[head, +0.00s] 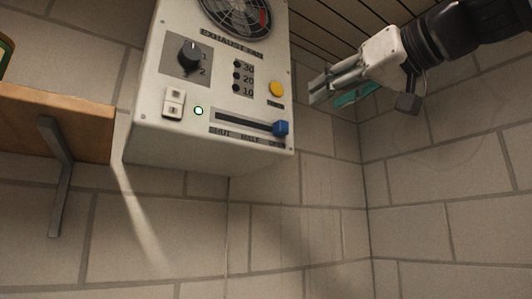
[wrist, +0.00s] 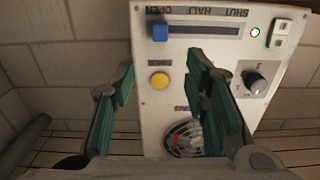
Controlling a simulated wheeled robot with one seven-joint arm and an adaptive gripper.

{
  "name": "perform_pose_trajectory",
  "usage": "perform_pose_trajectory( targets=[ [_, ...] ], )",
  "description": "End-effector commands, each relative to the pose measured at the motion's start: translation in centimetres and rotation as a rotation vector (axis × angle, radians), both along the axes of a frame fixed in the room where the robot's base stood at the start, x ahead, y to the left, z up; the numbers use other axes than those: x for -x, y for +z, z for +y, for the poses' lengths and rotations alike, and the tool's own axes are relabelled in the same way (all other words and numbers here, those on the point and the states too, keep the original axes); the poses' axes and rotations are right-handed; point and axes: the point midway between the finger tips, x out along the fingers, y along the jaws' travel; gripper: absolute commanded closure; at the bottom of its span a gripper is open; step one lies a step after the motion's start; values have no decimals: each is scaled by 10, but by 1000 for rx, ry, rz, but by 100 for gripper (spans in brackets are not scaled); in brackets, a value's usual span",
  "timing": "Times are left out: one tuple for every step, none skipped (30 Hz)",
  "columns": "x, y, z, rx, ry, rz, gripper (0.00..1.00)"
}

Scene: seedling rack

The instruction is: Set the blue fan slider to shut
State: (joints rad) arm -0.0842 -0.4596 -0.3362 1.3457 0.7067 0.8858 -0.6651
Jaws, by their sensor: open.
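The blue fan slider (head: 281,128) sits at the right end of its dark slot (head: 235,120) on the white control box (head: 140,125). Labels run below the slot; in the wrist view they read SHUT, HALF, OPEN, and the slider (wrist: 160,33) is at the OPEN end. My gripper (head: 318,92) is to the right of the box in the head view, apart from the slider. In the wrist view my gripper (wrist: 165,65) has its fingers spread, with nothing between them, and the slider lies beyond the fingertips.
The box also carries a yellow button (head: 277,89), a black knob (head: 188,54), a white rocker switch (head: 173,103), a lit lamp (head: 198,111) and a fan (head: 238,12). A wooden shelf (head: 60,120) with a grey bracket (head: 58,175) is at left. Space below the box is free.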

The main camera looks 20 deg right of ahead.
Motion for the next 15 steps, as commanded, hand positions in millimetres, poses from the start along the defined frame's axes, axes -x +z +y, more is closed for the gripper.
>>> perform_pose_trajectory(
  targets=[
    [-2, 2, 1, 1, 1, -3, 58],
    [-4, 2, 1, 2, 1, -4, 58],
    [-8, 2, 3, 2, 0, -3, 58],
    [-12, 2, 4, 2, 0, -2, 58],
    [-16, 1, 5, 2, 1, -1, 58],
    [-21, 1, 7, 2, 1, 0, 58],
    [-26, 1, 9, 1, 1, 1, 58],
    [-32, 1, 11, 0, 1, 1, 58],
    [-39, 1, 13, 1, 1, 2, 58],
    [-45, 1, 15, 1, 1, 2, 58],
    [-51, 1, 16, 2, 0, 2, 58],
    [-58, 1, 19, 3, 0, 1, 58],
    [-64, 1, 21, 3, 0, 1, 58],
    [-70, 2, 23, 1, 0, 1, 58],
    [-77, 1, 26, 0, 1, 1, 58]
  ],
)
